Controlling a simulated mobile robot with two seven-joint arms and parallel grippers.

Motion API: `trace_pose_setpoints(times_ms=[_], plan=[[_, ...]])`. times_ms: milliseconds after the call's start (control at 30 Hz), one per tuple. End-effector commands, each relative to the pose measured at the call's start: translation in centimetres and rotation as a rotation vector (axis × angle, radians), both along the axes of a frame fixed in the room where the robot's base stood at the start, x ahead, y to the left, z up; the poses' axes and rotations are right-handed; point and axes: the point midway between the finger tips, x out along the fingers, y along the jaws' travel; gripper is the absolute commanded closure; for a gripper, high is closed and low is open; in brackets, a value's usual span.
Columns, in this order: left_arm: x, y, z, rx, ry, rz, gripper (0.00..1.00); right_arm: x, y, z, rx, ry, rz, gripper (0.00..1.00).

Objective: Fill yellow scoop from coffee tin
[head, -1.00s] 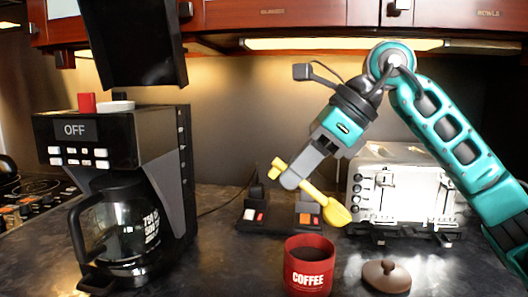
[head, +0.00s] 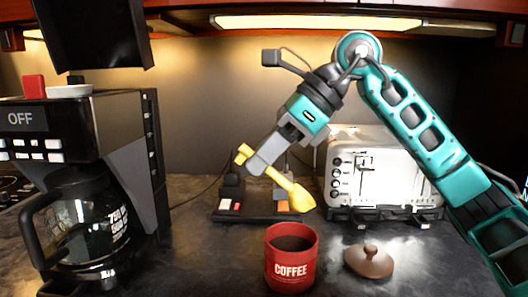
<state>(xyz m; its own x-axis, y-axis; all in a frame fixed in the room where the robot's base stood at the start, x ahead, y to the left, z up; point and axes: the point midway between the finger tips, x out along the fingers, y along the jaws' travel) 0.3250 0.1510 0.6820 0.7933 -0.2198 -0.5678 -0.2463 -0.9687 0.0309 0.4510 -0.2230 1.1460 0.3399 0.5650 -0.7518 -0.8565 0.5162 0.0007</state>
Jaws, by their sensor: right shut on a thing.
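The yellow scoop (head: 296,193) is held by its handle in my right gripper (head: 255,163), which is shut on it. The scoop's bowl points down and to the right, above the counter and above the tin's rim in the picture. The red coffee tin (head: 291,268), labelled COFFEE, stands upright and open on the counter, with dark coffee (head: 291,243) inside. Its brown lid (head: 369,261) with a knob lies on the counter to the right of the tin. My left gripper is not in view.
A coffee maker (head: 128,130) with a glass carafe (head: 90,225) stands at the left; its panel reads OFF. A white toaster (head: 375,170) stands behind at the right. A black stand (head: 262,207) with switches sits behind the scoop. Bare counter (head: 190,260) lies left of the tin.

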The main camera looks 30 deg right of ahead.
Motion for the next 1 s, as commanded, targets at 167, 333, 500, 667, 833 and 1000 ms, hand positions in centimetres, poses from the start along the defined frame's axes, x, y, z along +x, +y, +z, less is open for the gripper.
trace_pose_setpoints(times_ms=[167, 333, 500, 667, 833, 1000], plan=[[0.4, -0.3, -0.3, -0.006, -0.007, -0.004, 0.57, 0.0, 0.0, -1.4, -0.001, 0.000, -0.001, 1.00], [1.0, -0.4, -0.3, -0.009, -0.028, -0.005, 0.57, 0.0, 0.0, -2.4, -0.001, 0.000, -0.001, 1.00], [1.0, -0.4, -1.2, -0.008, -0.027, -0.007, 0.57, 0.0, 0.0, -3.4, 0.000, 0.000, -0.001, 1.00], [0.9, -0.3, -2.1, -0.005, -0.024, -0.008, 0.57, 0.0, 0.0, -4.4, 0.000, 0.000, -0.001, 1.00], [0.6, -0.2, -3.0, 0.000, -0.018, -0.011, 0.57, 0.0, 0.0, -5.4, 0.000, -0.001, -0.001, 1.00], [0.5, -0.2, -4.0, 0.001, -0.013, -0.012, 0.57, 0.0, 0.0, -6.4, -0.001, 0.000, -0.001, 1.00]])
